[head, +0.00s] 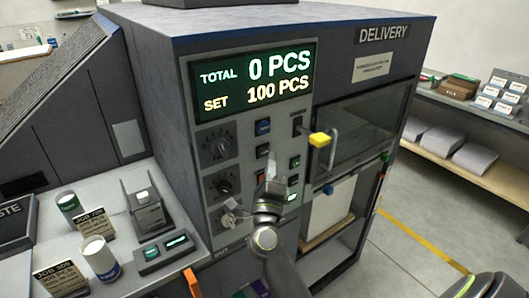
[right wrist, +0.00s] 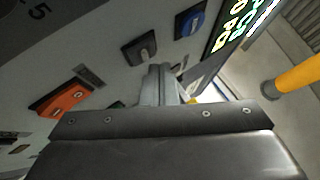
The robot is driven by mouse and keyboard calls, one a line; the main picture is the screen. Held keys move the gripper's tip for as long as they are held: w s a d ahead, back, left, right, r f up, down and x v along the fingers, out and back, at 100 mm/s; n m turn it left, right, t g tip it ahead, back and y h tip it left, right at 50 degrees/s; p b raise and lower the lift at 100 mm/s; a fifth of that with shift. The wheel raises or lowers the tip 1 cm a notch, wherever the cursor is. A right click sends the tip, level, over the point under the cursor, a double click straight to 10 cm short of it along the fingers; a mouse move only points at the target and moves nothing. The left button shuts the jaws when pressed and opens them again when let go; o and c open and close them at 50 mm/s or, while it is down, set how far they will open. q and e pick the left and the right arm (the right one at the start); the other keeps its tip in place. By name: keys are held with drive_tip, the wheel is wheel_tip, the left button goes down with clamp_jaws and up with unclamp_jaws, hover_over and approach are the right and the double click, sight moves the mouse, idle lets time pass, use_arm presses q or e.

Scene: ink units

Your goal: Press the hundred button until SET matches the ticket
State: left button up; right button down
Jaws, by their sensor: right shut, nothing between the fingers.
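The display (head: 254,80) on the machine front reads TOTAL 0 PCS and SET 100 PCS. A ticket (head: 62,279) on the left counter seems to read 300 PCS; a second ticket (head: 95,223) behind it is too small to read surely. My right gripper (head: 271,165) is shut and empty, its tips close to the button panel. In the right wrist view its fingers (right wrist: 160,82) point at the panel near a black button (right wrist: 140,47), between a blue button (right wrist: 190,21) and an orange one (right wrist: 62,99). Contact cannot be told. Button labels are unreadable. My left gripper is not in view.
Black knobs (head: 218,146) sit left of the buttons. A yellow-tipped lever (head: 320,139) juts out on the right.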

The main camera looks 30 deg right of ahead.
drive_tip(key=shift+w, duration=0.15)
drive_tip(key=shift+w, duration=0.3)
drive_tip(key=shift+w+a, duration=0.1)
drive_tip(key=shift+w, duration=0.35)
idle(0.6)
drive_tip(key=shift+s, duration=0.15)
drive_tip(key=shift+s+p, duration=0.4)
drive_tip(key=shift+s, duration=0.35)
drive_tip(key=s, duration=0.3)
drive_tip(key=s+p, duration=0.1)
drive_tip(key=s, duration=0.1)
drive_tip(key=shift+d, duration=0.25)
